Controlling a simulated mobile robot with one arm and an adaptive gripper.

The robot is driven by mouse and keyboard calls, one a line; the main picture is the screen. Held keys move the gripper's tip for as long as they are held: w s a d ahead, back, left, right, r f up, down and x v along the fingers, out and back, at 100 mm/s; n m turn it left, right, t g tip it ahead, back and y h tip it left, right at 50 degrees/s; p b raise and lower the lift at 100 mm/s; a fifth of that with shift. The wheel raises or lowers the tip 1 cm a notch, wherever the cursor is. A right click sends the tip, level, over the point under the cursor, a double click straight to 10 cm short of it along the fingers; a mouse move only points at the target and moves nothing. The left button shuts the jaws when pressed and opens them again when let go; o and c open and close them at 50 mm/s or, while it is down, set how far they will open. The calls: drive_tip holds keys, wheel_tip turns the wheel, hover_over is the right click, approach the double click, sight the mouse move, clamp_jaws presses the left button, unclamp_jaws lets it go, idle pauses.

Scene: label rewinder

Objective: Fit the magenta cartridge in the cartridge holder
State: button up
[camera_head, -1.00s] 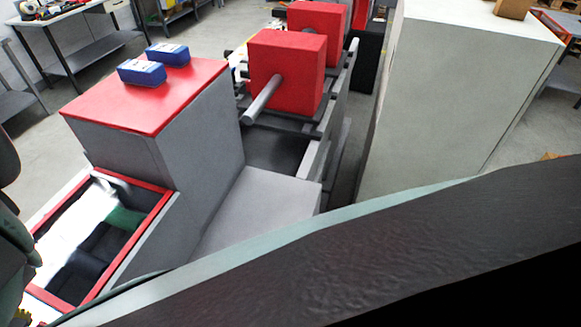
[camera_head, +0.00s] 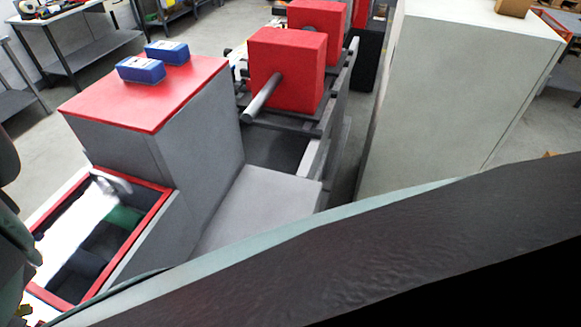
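I see no magenta cartridge in this view. An open red-rimmed bin (camera_head: 158,213) with dark inner compartments stands at the lower left; I cannot tell whether it is the cartridge holder. A long, bright white piece (camera_head: 76,222) with a blurred grey upper end lies across or above the bin and hides part of its inside; what it is stays unclear. A green thing (camera_head: 124,216) shows inside the bin. Dark and grey-green parts, probably of my arm, cut in at the left edge. I cannot make out my gripper's fingertips.
Two blue-and-white blocks (camera_head: 141,69) (camera_head: 167,52) lie on the red-topped grey cabinet (camera_head: 110,105). Behind it are red blocks (camera_head: 287,65) on a frame with a grey rod (camera_head: 261,99). A tall pale cabinet (camera_head: 455,95) stands right. My dark arm covers the lower right.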

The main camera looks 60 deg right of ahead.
drive_tip(key=shift+o, duration=0.7)
drive_tip(key=shift+r, duration=0.15)
